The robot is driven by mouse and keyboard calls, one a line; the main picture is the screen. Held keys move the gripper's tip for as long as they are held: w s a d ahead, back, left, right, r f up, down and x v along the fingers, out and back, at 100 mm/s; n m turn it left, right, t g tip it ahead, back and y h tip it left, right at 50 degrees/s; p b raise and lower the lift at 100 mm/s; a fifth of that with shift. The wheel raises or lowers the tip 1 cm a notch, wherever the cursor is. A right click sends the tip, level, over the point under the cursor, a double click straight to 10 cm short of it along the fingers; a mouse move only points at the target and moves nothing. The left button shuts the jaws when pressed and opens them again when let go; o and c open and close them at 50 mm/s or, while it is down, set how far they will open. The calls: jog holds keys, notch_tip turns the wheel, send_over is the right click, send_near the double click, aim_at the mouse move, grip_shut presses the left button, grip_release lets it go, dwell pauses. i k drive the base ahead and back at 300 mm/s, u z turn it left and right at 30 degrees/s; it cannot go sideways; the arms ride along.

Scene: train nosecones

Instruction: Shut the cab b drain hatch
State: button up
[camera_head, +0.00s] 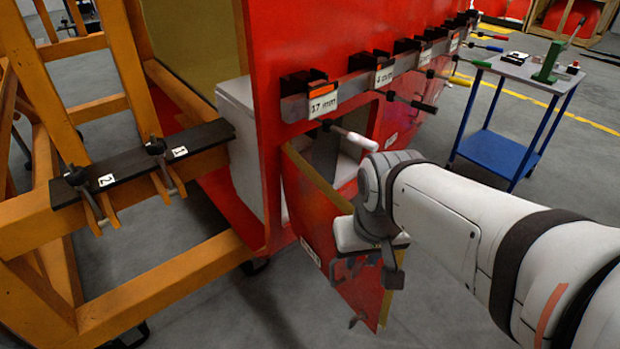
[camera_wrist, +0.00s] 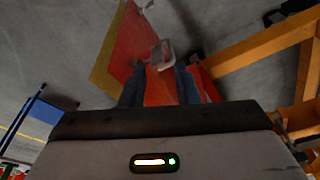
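The drain hatch is most likely the red panel (camera_head: 318,215) with a tan edge, standing swung out from an opening low in the red nosecone (camera_head: 300,40). A white label (camera_head: 310,252) is on its outer face. My gripper (camera_head: 374,270) points down in front of the panel's lower part and hides some of it. In the wrist view the panel (camera_wrist: 136,42) lies beyond my two dark fingers (camera_wrist: 160,88), with a small grey fitting (camera_wrist: 161,55) on it. The fingers are apart. Whether they touch the panel is unclear. No cab lettering is readable.
An orange frame (camera_head: 160,290) with numbered clamps stands left. A blue trolley (camera_head: 500,152) stands right. Floor between is clear.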

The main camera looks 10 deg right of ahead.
aim_at(313, 205)
jog(key=k, duration=0.5)
jog(key=z, duration=0.85)
jog(key=k, duration=1.4)
jog(key=u, duration=1)
jog(key=i, duration=1)
jog(key=u, duration=0.1)
